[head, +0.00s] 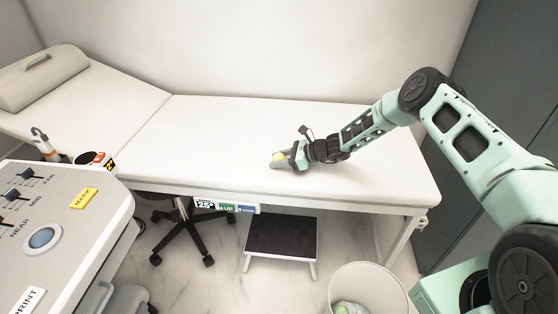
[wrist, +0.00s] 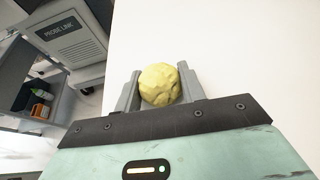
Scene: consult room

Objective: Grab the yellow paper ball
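The yellow paper ball (wrist: 160,85) is crumpled and roundish. In the wrist view it sits between the two grey fingers of my gripper (wrist: 160,90), with no clear gap on either side. In the head view the ball (head: 279,157) shows at the fingertips of my gripper (head: 280,160), low over the white exam couch (head: 230,130). The near finger hides part of the ball there. Whether the ball still touches the couch is hard to tell.
A console (head: 60,230) with sliders and a yellow label stands at the front left. A bolster (head: 42,77) lies on the couch's raised end. A step stool (head: 282,237) and a bin (head: 368,290) stand before the couch. The couch top around my gripper is clear.

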